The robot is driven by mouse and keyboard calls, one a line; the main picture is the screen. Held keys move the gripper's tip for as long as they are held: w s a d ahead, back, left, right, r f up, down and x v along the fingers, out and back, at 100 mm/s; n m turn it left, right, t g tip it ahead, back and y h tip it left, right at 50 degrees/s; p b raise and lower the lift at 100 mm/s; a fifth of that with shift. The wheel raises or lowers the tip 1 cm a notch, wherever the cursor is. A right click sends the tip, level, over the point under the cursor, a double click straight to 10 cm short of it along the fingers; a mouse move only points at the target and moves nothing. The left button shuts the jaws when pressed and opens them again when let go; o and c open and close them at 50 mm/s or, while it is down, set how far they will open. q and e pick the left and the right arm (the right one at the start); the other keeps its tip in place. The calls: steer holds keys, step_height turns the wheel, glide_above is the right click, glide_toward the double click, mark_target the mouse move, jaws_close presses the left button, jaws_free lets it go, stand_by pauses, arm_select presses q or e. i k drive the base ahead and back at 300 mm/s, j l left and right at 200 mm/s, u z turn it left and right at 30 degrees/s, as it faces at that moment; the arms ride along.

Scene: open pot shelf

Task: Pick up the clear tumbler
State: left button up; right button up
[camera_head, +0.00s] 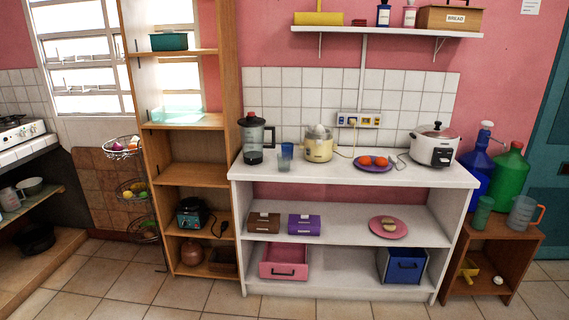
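A small see-through tumbler (283,163) stands on the white counter, just right of the blender. It looks clear with a grey-blue tint and seems upright. A blue tumbler (288,149) stands right behind it; I cannot tell whether the two touch. Neither of my grippers is in the head view.
On the white counter (335,176) are a blender (252,139), a cream juicer (318,144), a purple plate (373,164) with orange fruit, and a rice cooker (434,146). A tall wooden shelf (196,175) rises at the counter's left. Tiled floor (190,297) lies in front.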

mark_target(284, 162)
steer(key=i+l+u, duration=0.15)
steer(key=i+l, duration=0.6)
